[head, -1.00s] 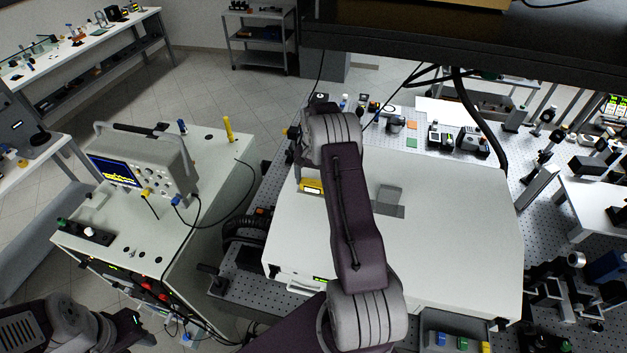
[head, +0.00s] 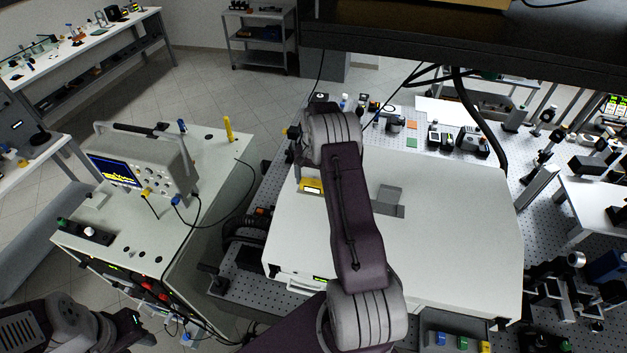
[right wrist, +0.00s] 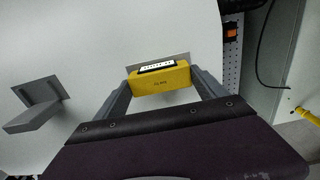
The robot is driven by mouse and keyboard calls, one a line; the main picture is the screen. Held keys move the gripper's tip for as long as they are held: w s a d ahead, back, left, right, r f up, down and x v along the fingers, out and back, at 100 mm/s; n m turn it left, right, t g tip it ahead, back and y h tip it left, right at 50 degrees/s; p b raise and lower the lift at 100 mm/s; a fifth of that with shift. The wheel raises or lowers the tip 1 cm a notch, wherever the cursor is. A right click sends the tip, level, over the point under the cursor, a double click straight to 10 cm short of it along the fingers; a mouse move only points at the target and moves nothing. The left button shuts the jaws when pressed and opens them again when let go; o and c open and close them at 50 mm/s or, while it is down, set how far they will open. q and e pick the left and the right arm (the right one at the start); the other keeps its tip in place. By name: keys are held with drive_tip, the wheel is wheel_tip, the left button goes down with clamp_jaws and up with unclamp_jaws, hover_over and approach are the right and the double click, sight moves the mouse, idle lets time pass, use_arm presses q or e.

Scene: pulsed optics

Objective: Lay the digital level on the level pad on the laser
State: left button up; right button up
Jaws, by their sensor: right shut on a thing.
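The digital level is a yellow bar with a pale display strip. It shows in the head view (head: 311,186) near the laser's left edge and in the right wrist view (right wrist: 160,81). My right gripper (right wrist: 161,88) is shut on it, one finger at each end. In the head view my own arm hides the fingers. A flat grey patch (right wrist: 183,58), seemingly the level pad, shows just behind the level on the white laser housing (head: 450,230). I cannot tell whether the level touches it. My left gripper is not in view; only left arm links show at lower left.
A grey plate with a raised grey block (head: 390,193) is on the laser top, right of my arm. An oscilloscope (head: 145,165) stands on the cart to the left. A dark shelf (head: 420,45) overhangs the back. The laser's right half is clear.

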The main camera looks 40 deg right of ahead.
drive_tip(key=shift+f+b, duration=0.3)
drive_tip(key=shift+f, duration=0.1)
drive_tip(key=o, duration=1.4)
wheel_tip(320, 180, up, 3)
drive_tip(key=shift+w+f+b, duration=0.1)
drive_tip(key=shift+f+b, duration=0.05)
drive_tip(key=shift+b, duration=1.1)
wheel_tip(320, 180, up, 6)
drive_tip(key=shift+r+b, duration=0.1)
drive_tip(key=shift+b, duration=0.8)
drive_tip(key=shift+r, duration=0.2)
